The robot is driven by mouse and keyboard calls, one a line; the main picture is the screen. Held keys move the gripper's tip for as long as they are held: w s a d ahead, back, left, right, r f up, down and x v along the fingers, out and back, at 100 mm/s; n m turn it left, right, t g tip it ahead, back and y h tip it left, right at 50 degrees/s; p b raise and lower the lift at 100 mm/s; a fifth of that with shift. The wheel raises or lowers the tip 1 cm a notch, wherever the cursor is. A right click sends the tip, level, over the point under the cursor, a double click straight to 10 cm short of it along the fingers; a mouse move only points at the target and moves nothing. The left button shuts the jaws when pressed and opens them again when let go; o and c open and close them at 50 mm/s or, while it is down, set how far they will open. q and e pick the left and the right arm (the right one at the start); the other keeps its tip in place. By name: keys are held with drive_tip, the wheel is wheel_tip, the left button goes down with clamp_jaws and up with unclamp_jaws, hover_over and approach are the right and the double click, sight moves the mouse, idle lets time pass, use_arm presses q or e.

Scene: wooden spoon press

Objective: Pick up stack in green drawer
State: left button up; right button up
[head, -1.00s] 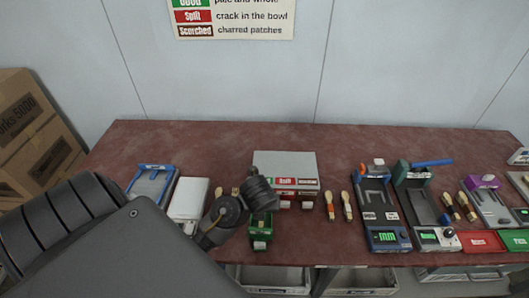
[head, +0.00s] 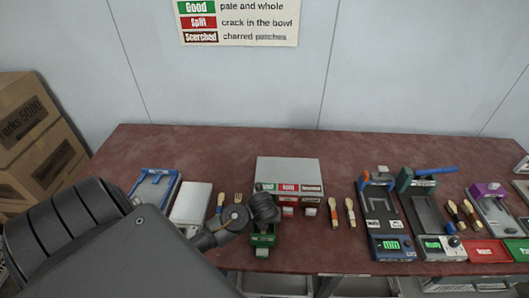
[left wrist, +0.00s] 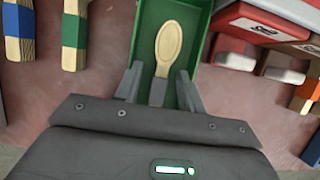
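The green drawer (head: 263,239) is pulled out at the front of the grey cabinet (head: 288,171) on the table. In the left wrist view the green drawer (left wrist: 201,22) holds a pale wooden spoon (left wrist: 169,42), bowl pointing away from me. Whether more spoons lie under it I cannot tell. My left gripper (head: 264,222) is over the drawer. In the left wrist view my left gripper (left wrist: 159,88) is open, its fingers apart on either side of the spoon's handle, with no visible grip on it. My right gripper is not in view.
A white box (head: 191,204) and a blue-framed tray (head: 154,188) are left; press machines (head: 384,225) are right.

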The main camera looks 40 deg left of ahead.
use_arm(q)
clamp_jaws()
drive_tip(key=shift+r, duration=0.15)
wheel_tip(320, 180, up, 10)
drive_tip(key=p, duration=0.1)
idle(0.6)
